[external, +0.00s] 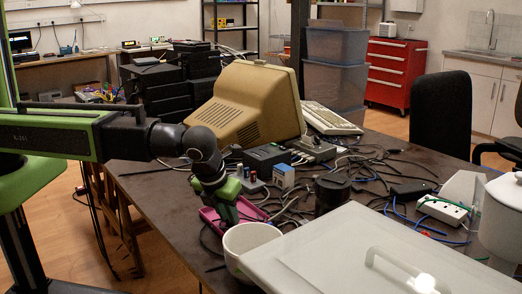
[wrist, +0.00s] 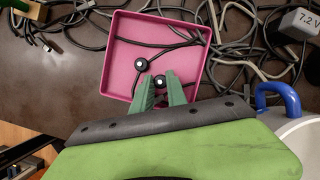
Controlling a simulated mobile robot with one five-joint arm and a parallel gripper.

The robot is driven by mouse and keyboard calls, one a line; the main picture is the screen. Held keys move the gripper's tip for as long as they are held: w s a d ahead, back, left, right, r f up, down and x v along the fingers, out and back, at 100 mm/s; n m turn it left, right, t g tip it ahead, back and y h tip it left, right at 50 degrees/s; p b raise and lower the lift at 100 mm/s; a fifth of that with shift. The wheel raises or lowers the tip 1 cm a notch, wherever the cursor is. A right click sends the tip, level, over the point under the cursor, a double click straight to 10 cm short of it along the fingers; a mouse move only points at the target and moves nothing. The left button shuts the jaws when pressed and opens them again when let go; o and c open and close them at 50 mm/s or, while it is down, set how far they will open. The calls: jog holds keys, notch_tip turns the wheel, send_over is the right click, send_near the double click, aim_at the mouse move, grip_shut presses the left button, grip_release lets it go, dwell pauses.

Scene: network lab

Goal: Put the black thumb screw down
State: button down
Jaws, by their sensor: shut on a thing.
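My gripper (wrist: 160,88) has two green fingers, shut on a small black thumb screw (wrist: 159,80) with a pale centre. The fingertips are over the near part of a pink square tray (wrist: 118,62). I cannot tell whether the held screw touches the tray floor. A second small round black piece (wrist: 141,64) lies in the tray, just ahead and left of the fingers. In the external view my gripper (external: 228,214) points down at the pink tray (external: 208,215), and the screw cannot be made out there.
Dark cables (wrist: 150,42) lie across the tray, and more lie tangled on the dark table. A white pot with a blue handle (wrist: 277,98) stands close on the right. A grey block marked 7.2 V (wrist: 298,24) lies at the far right. A translucent lid (external: 350,250) covers the table's front.

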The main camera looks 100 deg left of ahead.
jog(key=shift+f, duration=0.1)
jog(key=c, duration=1.3)
grip_release()
jog(key=shift+d+r+p, duration=0.1)
jog(key=shift+r+p, duration=0.35)
jog(key=shift+r, duration=0.15)
jog(key=p+v, duration=1)
jog(key=v, duration=0.1)
jog(key=s+n+h, duration=0.1)
jog(key=s+n, duration=0.2)
jog(key=n, duration=0.4)
jog(key=s+f+n+g+h, duration=0.1)
jog(key=s+n, duration=0.2)
jog(key=n, duration=0.5)
jog(key=s+n+h, duration=0.2)
jog(key=s+n, duration=0.2)
jog(key=n, duration=0.3)
jog(key=shift+s+d+f+n+g, duration=0.1)
jog(key=shift+d+f+n+g, duration=0.05)
jog(key=shift+f+n+g, duration=0.2)
